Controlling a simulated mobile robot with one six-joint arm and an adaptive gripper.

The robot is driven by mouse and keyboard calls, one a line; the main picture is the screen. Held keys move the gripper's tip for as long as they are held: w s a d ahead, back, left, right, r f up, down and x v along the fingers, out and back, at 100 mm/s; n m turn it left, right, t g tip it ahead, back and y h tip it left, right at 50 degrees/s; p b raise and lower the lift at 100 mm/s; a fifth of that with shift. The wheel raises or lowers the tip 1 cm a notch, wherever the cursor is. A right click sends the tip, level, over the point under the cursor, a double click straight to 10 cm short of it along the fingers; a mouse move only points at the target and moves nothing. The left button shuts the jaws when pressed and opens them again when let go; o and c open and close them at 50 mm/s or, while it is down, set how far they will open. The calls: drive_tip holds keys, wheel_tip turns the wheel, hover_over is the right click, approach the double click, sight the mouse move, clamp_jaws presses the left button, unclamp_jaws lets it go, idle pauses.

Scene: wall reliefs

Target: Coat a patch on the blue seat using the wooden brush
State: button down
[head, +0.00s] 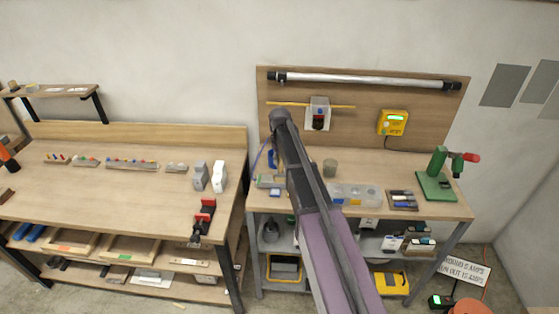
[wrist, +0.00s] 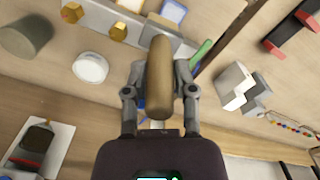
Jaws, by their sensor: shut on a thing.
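In the wrist view my gripper (wrist: 160,82) is shut on the wooden brush (wrist: 159,62). Its rounded brown handle lies between the two fingers, and I cannot make out its bristles. The gripper is above a wooden bench top. In the head view my arm crosses the right bench and hides the gripper and brush. I cannot clearly identify the blue seat; a small blue thing (head: 272,158) shows left of my arm, partly hidden.
The right bench (head: 390,212) carries a clear organiser box (head: 355,195), a green press (head: 437,180) and a grey cylinder (head: 330,168). A yellow meter (head: 393,122) hangs on its back panel. The left bench (head: 110,195) has grey and white blocks (head: 219,177), a red clamp (head: 205,216) and clear space.

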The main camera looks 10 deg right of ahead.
sight(278, 172)
wheel_tip(278, 172, down, 6)
drive_tip(key=b, duration=0.5)
drive_tip(key=shift+w+a+r, duration=0.1)
drive_tip(key=shift+a+r, duration=0.25)
drive_tip(key=shift+a, duration=0.35)
drive_tip(key=shift+d, duration=0.3)
drive_tip(key=shift+d+r+p, duration=0.2)
drive_tip(key=shift+d+p, duration=0.1)
drive_tip(key=shift+p, duration=0.15)
wheel_tip(278, 172, up, 7)
drive_tip(key=p, duration=0.7)
drive_tip(key=shift+f, duration=0.2)
